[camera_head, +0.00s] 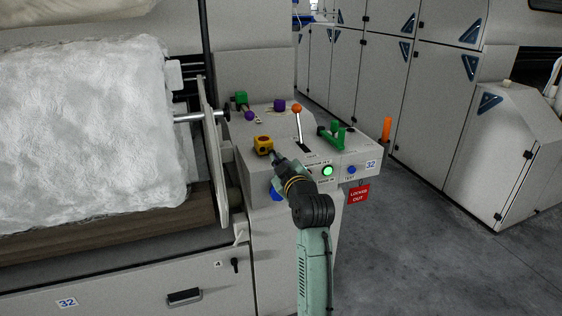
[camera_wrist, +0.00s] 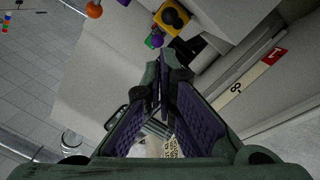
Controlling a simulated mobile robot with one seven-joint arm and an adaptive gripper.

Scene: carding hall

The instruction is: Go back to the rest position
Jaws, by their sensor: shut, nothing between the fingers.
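My gripper (camera_head: 274,155) is over the front left part of the grey control console (camera_head: 246,153), close to a yellow housing (camera_head: 263,145). In the wrist view, the two fingers of my gripper (camera_wrist: 162,68) meet at their tips with nothing between them. The yellow housing also shows beyond the fingertips in the wrist view (camera_wrist: 182,27). I cannot tell whether the fingertips touch the console. Part of the console front is hidden behind my arm.
The console carries an orange-knobbed lever (camera_head: 297,109), green handles (camera_head: 338,137), a lit green button (camera_head: 327,171) and a red "locked out" tag (camera_head: 358,194). A large white fibre roll (camera_head: 85,125) is at left. Grey cabinets (camera_head: 430,100) stand behind; open floor (camera_head: 430,260) lies right.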

